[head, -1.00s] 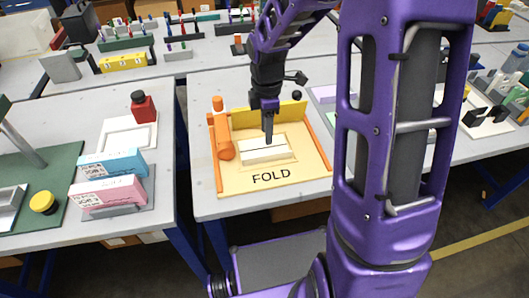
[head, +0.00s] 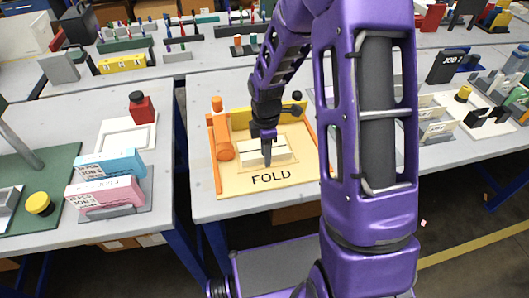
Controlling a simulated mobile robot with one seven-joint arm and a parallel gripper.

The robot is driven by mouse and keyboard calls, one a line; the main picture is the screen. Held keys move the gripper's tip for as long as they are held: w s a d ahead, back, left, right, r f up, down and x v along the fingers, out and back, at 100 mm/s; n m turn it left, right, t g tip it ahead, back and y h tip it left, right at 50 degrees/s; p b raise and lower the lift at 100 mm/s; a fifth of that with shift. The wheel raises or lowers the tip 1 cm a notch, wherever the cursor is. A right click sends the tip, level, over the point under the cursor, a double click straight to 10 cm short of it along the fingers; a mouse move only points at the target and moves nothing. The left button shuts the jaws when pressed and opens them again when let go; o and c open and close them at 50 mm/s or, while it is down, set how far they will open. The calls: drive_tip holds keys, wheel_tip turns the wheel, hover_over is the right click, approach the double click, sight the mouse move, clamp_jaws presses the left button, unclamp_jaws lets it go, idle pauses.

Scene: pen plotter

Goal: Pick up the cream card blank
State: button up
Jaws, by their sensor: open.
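A pale cream piece (head: 251,159), which looks like the cream card blank, lies in the middle of the tan FOLD board (head: 296,187). A dark line runs across it lengthwise. My gripper (head: 267,162) points down over the piece, with its fingertips at or just above it, and hides part of its middle. I cannot tell whether the fingers touch it. The jaws are open, though the two fingers overlap in this view.
The FOLD table's front strip is bare.

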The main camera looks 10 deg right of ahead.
clamp_jaws()
drive_tip(key=shift+r, duration=0.1)
